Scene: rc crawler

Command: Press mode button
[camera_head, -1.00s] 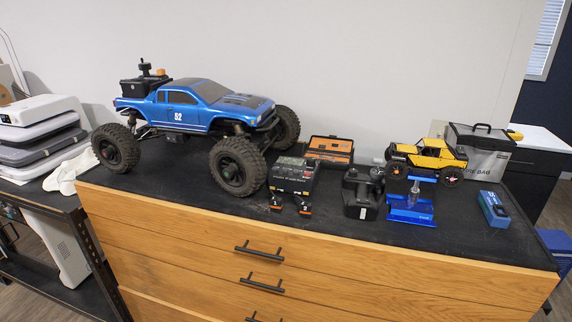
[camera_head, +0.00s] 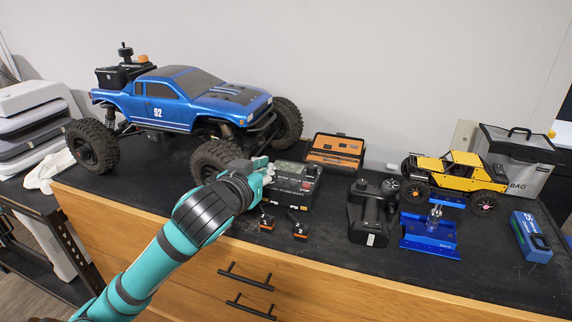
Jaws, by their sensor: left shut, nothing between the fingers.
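The black charger-like box (camera_head: 296,184) with a small screen and a row of controls on top sits on the dresser, right of the blue truck's front wheel. The mode button itself is too small to make out. My left gripper (camera_head: 262,166) is shut and empty, at the left edge of the box's top. I cannot tell whether it touches the box. My teal left arm comes in from the lower left and hides part of the truck's front wheel. My right gripper is not in view.
The blue truck (camera_head: 186,103) stands close on the left. Two small orange-ended connectors (camera_head: 298,226) lie in front of the box. An open orange case (camera_head: 335,150) is behind it.

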